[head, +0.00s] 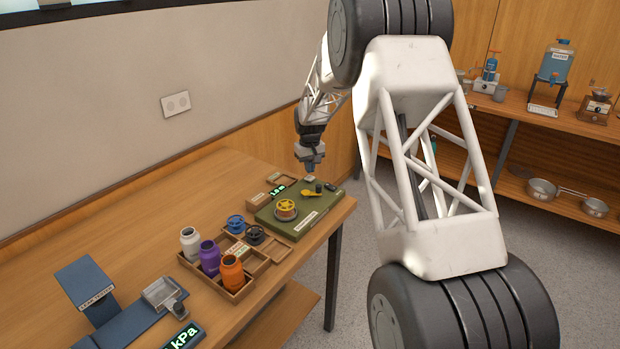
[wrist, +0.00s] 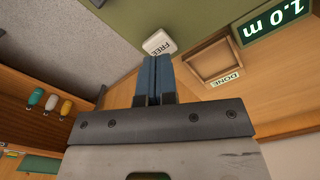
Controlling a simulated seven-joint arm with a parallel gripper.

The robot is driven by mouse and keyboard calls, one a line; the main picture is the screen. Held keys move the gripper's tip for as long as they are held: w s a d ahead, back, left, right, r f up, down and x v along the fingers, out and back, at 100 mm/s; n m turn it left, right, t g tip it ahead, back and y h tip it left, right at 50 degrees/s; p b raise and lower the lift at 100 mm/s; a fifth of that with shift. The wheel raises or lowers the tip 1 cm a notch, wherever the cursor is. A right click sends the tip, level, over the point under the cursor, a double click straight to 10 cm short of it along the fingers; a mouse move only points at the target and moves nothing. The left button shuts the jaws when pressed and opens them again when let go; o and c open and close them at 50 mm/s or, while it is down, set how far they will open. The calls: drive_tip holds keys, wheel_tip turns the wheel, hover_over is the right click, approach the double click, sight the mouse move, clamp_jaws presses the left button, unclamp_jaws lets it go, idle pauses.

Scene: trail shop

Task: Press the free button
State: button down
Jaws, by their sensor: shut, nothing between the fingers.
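The free button (wrist: 158,42) is a small white block with "FREE" printed on it, at the edge of a green surface in the wrist view. In the head view a small pale block (head: 309,179), likely the same button, shows at the far corner of the green unit (head: 322,216). My gripper (head: 311,170) is over that corner, pointing down. In the wrist view its blue fingers (wrist: 157,58) are shut together and empty, with their tips right at the button's edge. I cannot tell whether they touch it. The fingers hide the button's lower edge.
On the green unit are a yellow reel (head: 287,208) and a yellow lever (head: 312,192).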

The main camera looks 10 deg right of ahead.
sight(310, 177)
drive_tip(key=shift+f, duration=0.15)
drive_tip(key=shift+f, duration=1.2)
idle(0.6)
idle(0.5)
drive_tip(key=shift+r, duration=1.35)
drive_tip(key=shift+r, duration=0.15)
drive_tip(key=shift+r, duration=2.35)
